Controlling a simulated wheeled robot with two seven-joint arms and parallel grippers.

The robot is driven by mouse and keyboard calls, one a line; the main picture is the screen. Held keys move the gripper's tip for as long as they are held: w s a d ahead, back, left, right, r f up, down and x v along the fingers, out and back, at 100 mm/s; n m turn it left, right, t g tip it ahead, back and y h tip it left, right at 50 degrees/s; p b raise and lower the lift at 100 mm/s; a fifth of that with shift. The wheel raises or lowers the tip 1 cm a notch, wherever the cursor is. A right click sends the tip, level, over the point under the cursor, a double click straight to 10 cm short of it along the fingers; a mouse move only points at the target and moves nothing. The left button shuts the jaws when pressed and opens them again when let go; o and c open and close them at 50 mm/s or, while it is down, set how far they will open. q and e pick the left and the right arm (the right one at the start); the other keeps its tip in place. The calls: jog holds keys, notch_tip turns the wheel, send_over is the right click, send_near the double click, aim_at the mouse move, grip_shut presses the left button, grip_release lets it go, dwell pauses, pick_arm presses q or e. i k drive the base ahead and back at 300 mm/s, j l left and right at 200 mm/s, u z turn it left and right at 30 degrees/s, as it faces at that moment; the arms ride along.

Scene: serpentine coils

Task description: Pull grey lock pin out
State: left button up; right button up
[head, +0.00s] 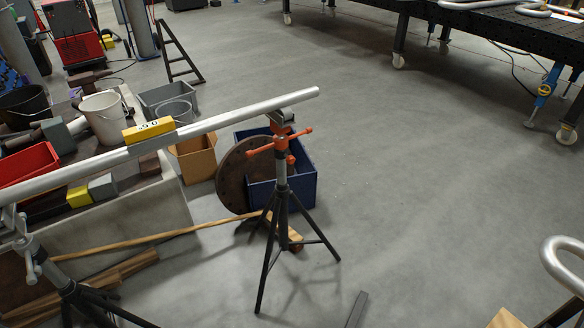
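Neither of my grippers shows in the head view. I cannot make out a lock pin for certain. A black tripod pipe stand (283,205) stands upright in the middle, with a grey post and orange screw handles (280,142) near its top. A second stand (72,292) is partly cut off at the lower left and has a grey metal handle (32,262) on its post.
A blue crate (300,188) and a round brown disc (236,178) stand behind the middle stand. Buckets, a red bin (27,165) and blocks crowd the left. A bent pipe (562,262) enters at lower right. A dark worktable (500,22) stands at back right.

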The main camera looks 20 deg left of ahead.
aim_at(38, 269)
jog(key=u, duration=2.25)
